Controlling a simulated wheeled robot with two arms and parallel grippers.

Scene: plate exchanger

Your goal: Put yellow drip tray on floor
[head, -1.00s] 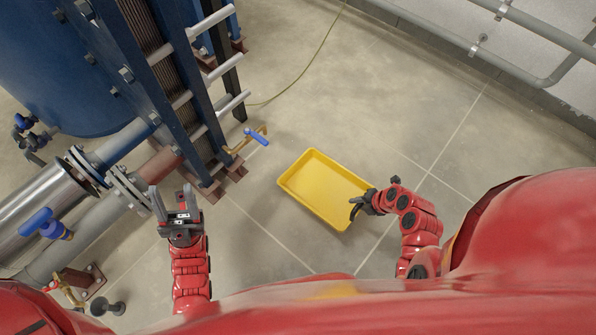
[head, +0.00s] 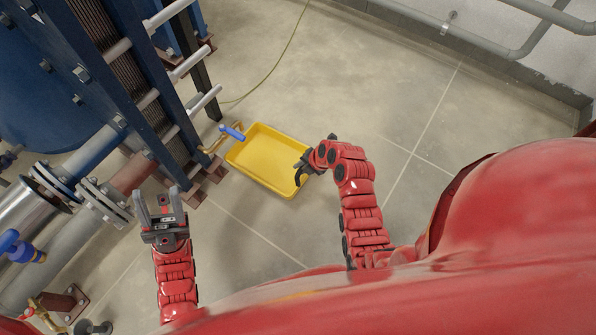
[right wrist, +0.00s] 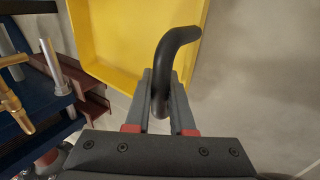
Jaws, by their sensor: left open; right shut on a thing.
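The yellow drip tray (head: 270,160) is a shallow rectangular tray, seen from above in the head view. Its far left corner lies in line with the blue-handled brass tap. My right gripper (head: 304,165) is at its right end, shut on the tray's black curved handle. The right wrist view shows the handle (right wrist: 173,55) between the two fingers (right wrist: 160,98), with the yellow tray (right wrist: 130,35) beyond. I cannot tell whether the tray touches the floor. My left gripper (head: 159,200) is open and empty, left of the tray, near the pipes.
The blue plate exchanger (head: 130,75) with its brown feet stands at left. The blue-handled tap (head: 232,132) sticks out by the tray. A thin green hose (head: 285,55) crosses the floor. Grey pipes (head: 480,40) run along the wall. The tiled floor (head: 400,110) at right is clear.

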